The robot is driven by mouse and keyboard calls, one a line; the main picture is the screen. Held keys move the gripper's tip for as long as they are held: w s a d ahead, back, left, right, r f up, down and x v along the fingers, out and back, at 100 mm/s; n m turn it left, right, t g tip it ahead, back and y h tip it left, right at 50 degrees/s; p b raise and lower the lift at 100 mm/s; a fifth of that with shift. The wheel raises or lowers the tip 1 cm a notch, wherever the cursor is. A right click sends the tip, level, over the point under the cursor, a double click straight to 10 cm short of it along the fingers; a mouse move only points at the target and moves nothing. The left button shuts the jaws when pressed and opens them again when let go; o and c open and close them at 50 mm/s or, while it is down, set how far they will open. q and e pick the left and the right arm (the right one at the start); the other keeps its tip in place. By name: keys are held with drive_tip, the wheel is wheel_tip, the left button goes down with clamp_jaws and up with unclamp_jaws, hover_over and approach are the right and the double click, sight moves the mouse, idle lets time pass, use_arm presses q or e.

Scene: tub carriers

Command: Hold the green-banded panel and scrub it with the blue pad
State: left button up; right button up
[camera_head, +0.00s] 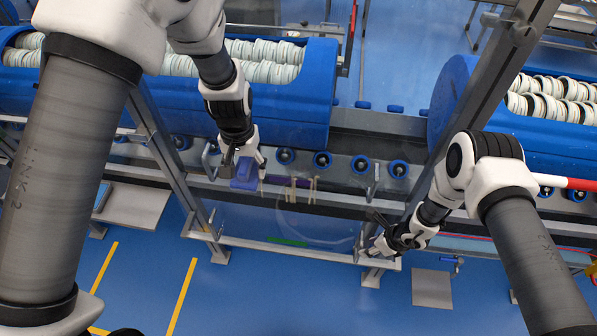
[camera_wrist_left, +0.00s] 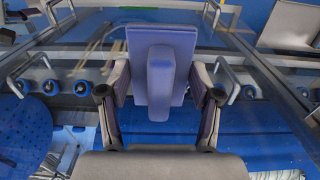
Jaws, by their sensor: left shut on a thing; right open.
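The blue pad (camera_head: 245,173) is in my left gripper (camera_head: 247,160), which is shut on it. In the left wrist view the pad (camera_wrist_left: 160,85) is a flat purple-blue block with a raised grip between the fingers of my left gripper (camera_wrist_left: 160,95). The green-banded panel (camera_head: 325,222) is clear and see-through, so its outline is hard to make out. Its green band (camera_head: 288,241) shows near the lower rail. The pad is at the panel's upper left; I cannot tell whether they touch. My right gripper (camera_head: 374,238) is open near the panel's lower right; contact is unclear.
A purple item and tan sticks (camera_head: 300,184) show near the panel. Metal posts stand on both sides. The blue floor in front is mostly clear.

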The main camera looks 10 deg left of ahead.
drive_tip(key=x, duration=0.7)
idle(0.6)
clamp_jaws()
